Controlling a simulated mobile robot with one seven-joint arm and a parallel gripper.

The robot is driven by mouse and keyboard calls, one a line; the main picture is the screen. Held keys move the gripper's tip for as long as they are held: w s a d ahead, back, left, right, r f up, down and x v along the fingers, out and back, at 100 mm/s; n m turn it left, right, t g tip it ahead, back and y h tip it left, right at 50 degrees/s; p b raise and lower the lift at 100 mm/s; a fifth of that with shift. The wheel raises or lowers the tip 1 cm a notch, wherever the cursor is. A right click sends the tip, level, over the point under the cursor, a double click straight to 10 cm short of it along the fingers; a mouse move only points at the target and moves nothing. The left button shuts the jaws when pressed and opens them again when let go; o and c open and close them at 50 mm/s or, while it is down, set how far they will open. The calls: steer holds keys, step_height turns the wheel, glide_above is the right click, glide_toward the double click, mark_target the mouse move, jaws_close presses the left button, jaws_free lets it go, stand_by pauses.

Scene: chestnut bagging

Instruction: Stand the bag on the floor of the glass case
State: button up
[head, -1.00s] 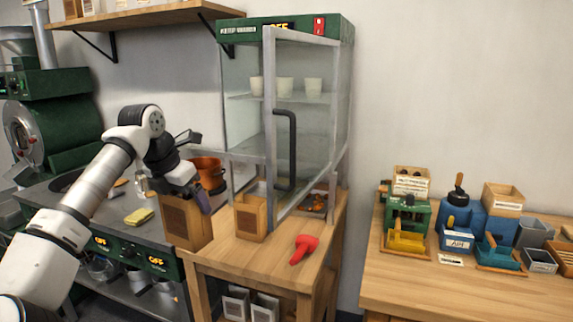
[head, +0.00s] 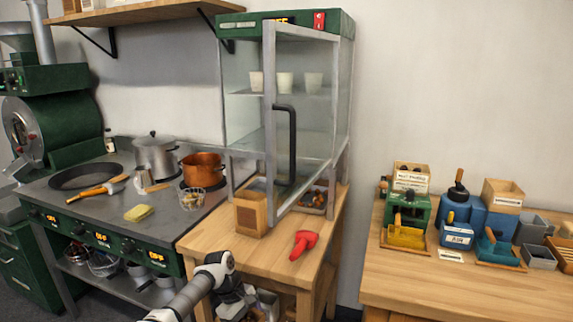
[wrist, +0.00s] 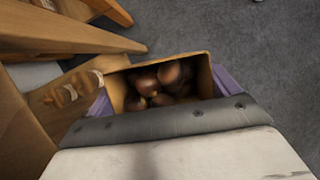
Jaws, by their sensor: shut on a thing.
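The bag (wrist: 205,75) is brown, open at the top, and holds several dark chestnuts. My gripper (wrist: 163,92) is shut on it, with a purple finger on each side. In the head view my gripper (head: 236,300) is low at the front of the wooden table, below its top; the held bag cannot be made out clearly there. The glass case (head: 243,150) has a green top and stands at the back of the table. Its framed door with a black handle (head: 293,145) seems swung open towards the front. Its lower floor is partly hidden behind the frame.
White cups (head: 285,82) stand on the case's shelf. A stove (head: 100,205) with pots is left. Wooden table parts are close in the wrist view.

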steer(key=s+d+f+m+y, duration=0.1)
steer(key=s+d+f+m, duration=0.2)
steer(key=f, duration=0.3)
steer(key=s+d+f+m+g+y, duration=0.1)
steer(key=s+d+f+m, duration=0.3)
steer(key=s+f+m, duration=0.1)
steer(key=s+d+f+m+g+y, duration=0.1)
steer(key=s+d+f+m+y, duration=0.1)
steer(key=s+f, duration=0.3)
step_height(320, 180, down, 3)
steer(key=shift+d+r+m, duration=0.15)
steer(key=shift+d+m, duration=0.6)
steer(key=shift+m, duration=0.15)
steer(key=shift+d, duration=0.1)
